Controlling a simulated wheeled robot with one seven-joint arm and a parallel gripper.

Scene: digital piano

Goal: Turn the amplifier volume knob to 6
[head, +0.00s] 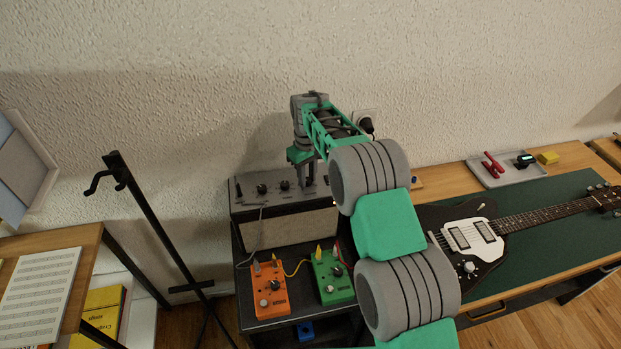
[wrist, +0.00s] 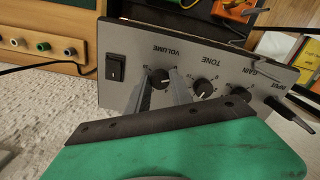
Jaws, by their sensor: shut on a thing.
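The amplifier (head: 290,229) is a dark box with a grey control panel on top and a pale front, standing against the wall. The fingers partly hide the scale, and I cannot read the knob's setting. In the head view my gripper (head: 308,181) points down at the right part of the panel, and my arm hides the amplifier's right end.
The tone knob (wrist: 203,88) is close beside my right finger. A cable is plugged in at the input. An orange pedal (head: 262,283) and a green pedal (head: 333,277) stand before the amplifier. A guitar (head: 470,240) lies at right; a black stand (head: 160,230) is at left.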

